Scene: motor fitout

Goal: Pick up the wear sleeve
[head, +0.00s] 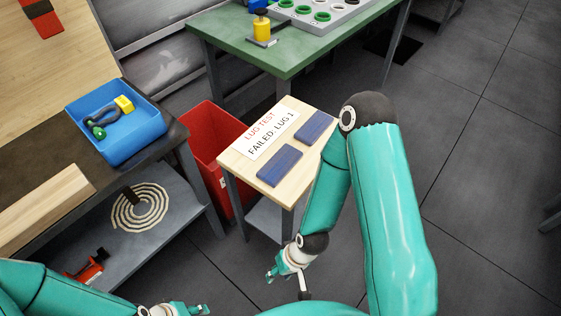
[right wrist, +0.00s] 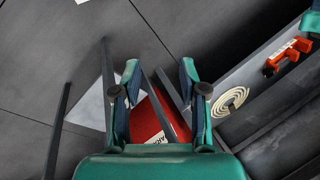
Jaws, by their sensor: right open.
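I cannot make out for certain which thing is the wear sleeve. Several green rings sit with dark and pale round spots in a grey tray (head: 345,22) on the green table at the top of the head view; any of these could be it, but they are small and cut off by the frame. My right gripper (head: 272,268) hangs below and in front of the small wooden table. In the right wrist view the right gripper (right wrist: 158,75) is open with nothing between its fingers. My left gripper (head: 195,309) is at the bottom edge, partly cut off.
The wooden table (head: 240,160) bears a "LUG TEST FAILED: LUG 1" sheet (head: 272,133) and two blue blocks (head: 315,126). A red bin (head: 205,125) stands behind it. A blue tray (head: 150,135) on the left bench holds a yellow-and-green item. Floor at right is clear.

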